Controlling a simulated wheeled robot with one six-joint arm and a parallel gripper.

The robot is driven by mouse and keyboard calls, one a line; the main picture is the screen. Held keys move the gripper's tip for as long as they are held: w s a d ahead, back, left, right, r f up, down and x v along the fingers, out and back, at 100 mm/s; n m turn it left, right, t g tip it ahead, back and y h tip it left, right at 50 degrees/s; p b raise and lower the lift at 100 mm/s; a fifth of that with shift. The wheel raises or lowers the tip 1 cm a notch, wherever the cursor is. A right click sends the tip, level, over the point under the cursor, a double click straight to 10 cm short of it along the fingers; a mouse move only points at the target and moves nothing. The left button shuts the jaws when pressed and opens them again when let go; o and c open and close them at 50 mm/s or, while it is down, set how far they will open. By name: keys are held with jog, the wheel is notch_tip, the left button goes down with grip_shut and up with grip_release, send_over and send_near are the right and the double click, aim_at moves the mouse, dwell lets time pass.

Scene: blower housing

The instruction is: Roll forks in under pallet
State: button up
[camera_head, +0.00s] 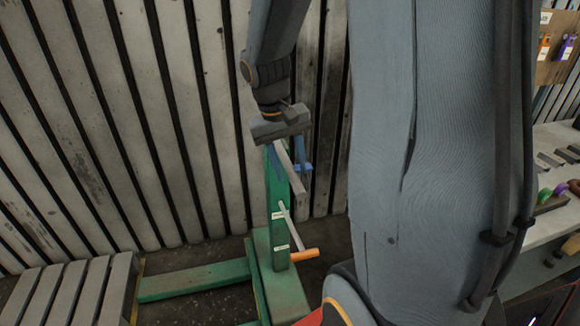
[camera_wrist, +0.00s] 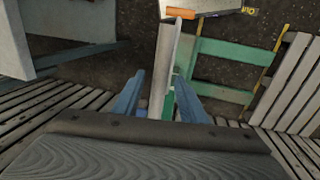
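A green lift truck (camera_head: 277,215) stands upright in the head view. A grey bar (camera_head: 298,189) juts from its top; the bar also shows in the wrist view (camera_wrist: 163,70). My gripper (camera_head: 290,165) is at the bar's upper end, its blue fingers on either side of it. The fingers look apart, with some room beside the bar; contact is not clear. A green fork (camera_head: 195,280) runs left along the floor to the slatted pallet (camera_head: 75,290). In the wrist view two green forks (camera_wrist: 225,50) point towards the pallet (camera_wrist: 290,80); their ends are at its near edge.
A slatted wall (camera_head: 120,130) stands close behind the truck. An orange-ended lever (camera_head: 300,255) sticks out low on the mast. A workbench (camera_head: 540,225) with tools stands at the right. Dark floor (camera_head: 190,255) lies around the forks. My own arm hides much of the middle right.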

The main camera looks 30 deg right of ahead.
jog(key=shift+f, duration=0.2)
grip_shut()
dwell(1.4)
